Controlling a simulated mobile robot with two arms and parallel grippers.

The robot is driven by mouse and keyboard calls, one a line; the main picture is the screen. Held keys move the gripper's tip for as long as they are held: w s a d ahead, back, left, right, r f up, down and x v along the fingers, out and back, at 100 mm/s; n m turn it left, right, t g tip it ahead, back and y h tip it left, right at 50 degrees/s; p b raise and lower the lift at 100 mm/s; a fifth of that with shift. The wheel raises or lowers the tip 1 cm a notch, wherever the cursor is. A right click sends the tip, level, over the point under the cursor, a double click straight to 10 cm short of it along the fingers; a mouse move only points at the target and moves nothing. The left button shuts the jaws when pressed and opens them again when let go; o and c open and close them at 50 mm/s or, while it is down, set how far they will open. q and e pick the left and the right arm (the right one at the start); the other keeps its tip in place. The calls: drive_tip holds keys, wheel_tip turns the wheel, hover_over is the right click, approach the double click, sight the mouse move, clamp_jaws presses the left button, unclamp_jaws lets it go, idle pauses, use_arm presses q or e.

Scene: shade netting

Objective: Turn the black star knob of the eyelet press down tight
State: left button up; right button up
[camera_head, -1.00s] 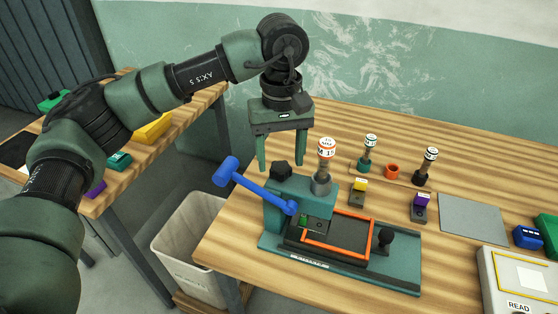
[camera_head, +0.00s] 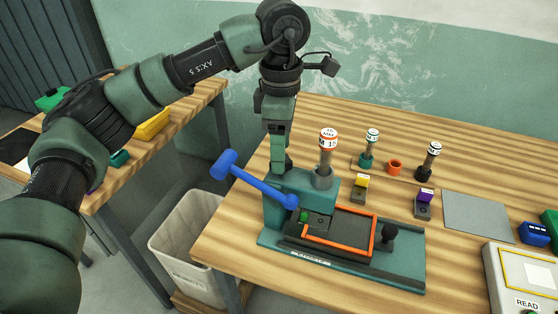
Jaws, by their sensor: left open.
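The eyelet press (camera_head: 312,186) stands on the wooden table, with a teal body and base and a blue lever (camera_head: 254,184) reaching out to the left. Its black star knob (camera_head: 289,167) on top of the body is mostly hidden behind my gripper's finger; only a dark bit shows. My left gripper (camera_head: 279,160) points straight down over the knob, seen edge-on, so its two fingers overlap. It is open, with its tips at knob height. I cannot tell whether the fingers touch the knob. My right gripper is not in view.
A tool with a white and orange cap (camera_head: 327,140) rises from the press close right of my fingers. A white bin (camera_head: 187,240) stands below the table's left edge.

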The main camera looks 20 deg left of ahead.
use_arm(q)
drive_tip(key=n, duration=0.3)
drive_tip(key=shift+f+b, duration=1.15)
drive_tip(key=shift+f, duration=0.25)
clamp_jaws()
